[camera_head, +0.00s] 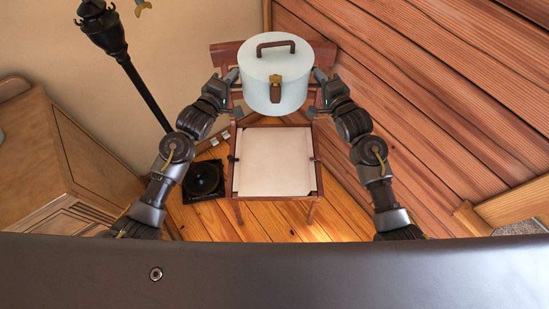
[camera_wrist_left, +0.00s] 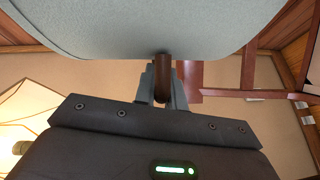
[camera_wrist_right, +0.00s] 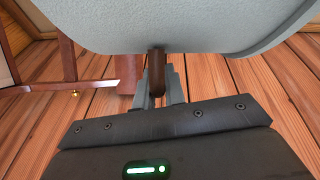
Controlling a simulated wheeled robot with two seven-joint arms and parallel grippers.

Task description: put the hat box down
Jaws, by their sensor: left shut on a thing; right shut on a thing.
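The hat box (camera_head: 272,80) is a round, pale blue-grey box with a brown lid handle and a brass-and-brown front clasp. It hangs upright between my two grippers, high in the head view. My left gripper (camera_head: 234,78) is shut on a brown side handle, which shows in the left wrist view (camera_wrist_left: 162,78). My right gripper (camera_head: 318,78) is shut on the opposite brown handle, seen in the right wrist view (camera_wrist_right: 156,74). The underside of the box and what lies directly below it are hidden in the head view.
Reddish-brown wood (camera_head: 229,53) shows behind the box. A black lamp post (camera_head: 135,75) and its base (camera_head: 203,180) stand left, near a wooden cabinet (camera_head: 75,160). Plank wall is right.

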